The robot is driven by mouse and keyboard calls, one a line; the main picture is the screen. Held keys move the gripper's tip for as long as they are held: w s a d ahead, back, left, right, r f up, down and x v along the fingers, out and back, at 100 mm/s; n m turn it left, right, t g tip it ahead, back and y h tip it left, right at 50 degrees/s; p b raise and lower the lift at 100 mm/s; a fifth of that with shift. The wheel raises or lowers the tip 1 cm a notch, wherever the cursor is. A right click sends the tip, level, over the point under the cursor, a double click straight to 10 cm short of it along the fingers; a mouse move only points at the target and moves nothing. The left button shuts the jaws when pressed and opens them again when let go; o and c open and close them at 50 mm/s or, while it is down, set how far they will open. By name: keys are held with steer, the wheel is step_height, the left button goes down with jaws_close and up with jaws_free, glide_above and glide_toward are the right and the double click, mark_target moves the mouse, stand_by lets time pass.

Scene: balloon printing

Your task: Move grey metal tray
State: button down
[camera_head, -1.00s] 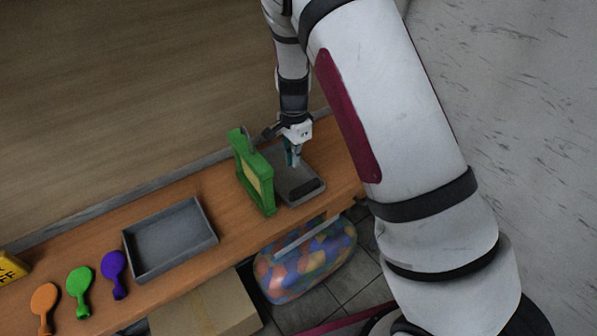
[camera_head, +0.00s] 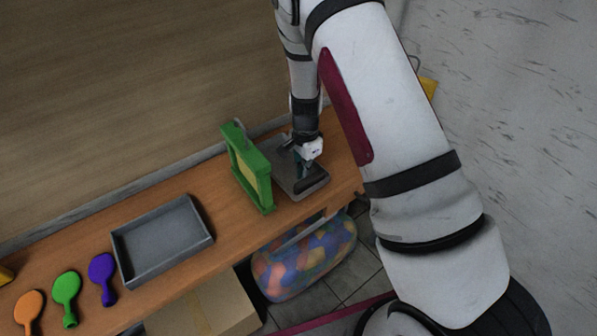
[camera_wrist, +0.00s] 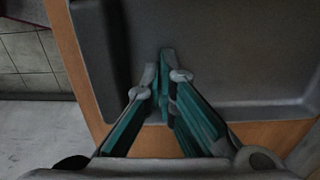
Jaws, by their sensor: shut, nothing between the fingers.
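A shallow grey tray (camera_head: 205,238) with raised walls lies empty on the wooden table, left of the green frame. A second, darker grey tray-like piece (camera_head: 318,188) lies right of the frame, under my gripper. I cannot tell which of the two is the metal tray of the task. My gripper (camera_head: 303,174) points down over the darker piece. In the wrist view my gripper (camera_wrist: 165,62) is shut and empty, its fingertips over the grey surface just inside the rim of this piece (camera_wrist: 245,104). I cannot tell whether they touch it.
A green upright frame (camera_head: 262,185) stands close left of my gripper. Below the front edge are a cardboard box (camera_head: 205,305) and a bag of coloured balloons (camera_head: 305,262).

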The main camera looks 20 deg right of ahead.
steer(key=shift+d, duration=0.15)
steer(key=w+d+b, duration=0.2)
steer(key=d+b, duration=0.2)
steer(key=d, duration=0.4)
steer(key=w+d+b, duration=0.3)
steer(key=d, duration=0.5)
steer(key=w+d+b, duration=0.3)
steer(key=d+b, duration=0.1)
steer(key=d, duration=0.4)
steer(key=shift+d+f+b, duration=0.1)
steer(key=shift+d+b, duration=0.05)
steer(key=shift+b, duration=0.15)
steer(key=shift+w+d, duration=0.1)
steer(key=shift+d, duration=0.25)
steer(key=shift+a, duration=0.1)
